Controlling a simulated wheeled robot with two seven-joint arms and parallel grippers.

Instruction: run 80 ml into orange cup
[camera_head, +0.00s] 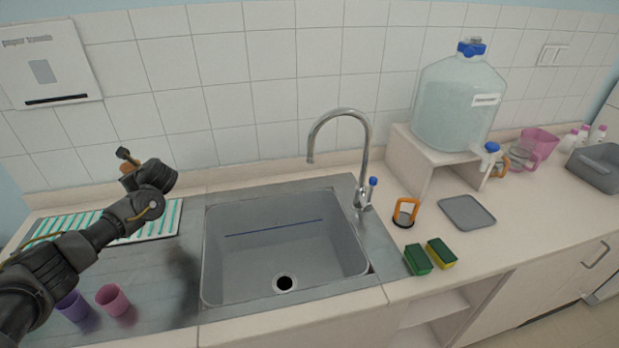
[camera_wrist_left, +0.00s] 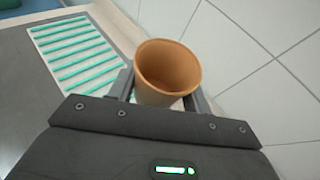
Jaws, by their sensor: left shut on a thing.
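My left gripper (camera_wrist_left: 160,88) is shut on the orange cup (camera_wrist_left: 168,68), which sits between its two fingers with its open top facing the wrist camera. The inside of the cup looks empty. A large clear carboy (camera_head: 455,105) of liquid with a blue cap stands on a white stand (camera_head: 432,152) at the right. Its white tap (camera_head: 488,156) with a blue knob is at the lower right. My right gripper is not in view.
A sink (camera_head: 285,250) with a curved faucet (camera_head: 340,115) lies between cup and carboy. A purple cup (camera_head: 73,305) and a pink cup (camera_head: 112,299) stand at the front left. Sponges (camera_head: 418,260), an orange-handled item (camera_head: 405,212) and a grey mat (camera_head: 467,211) lie right of the sink.

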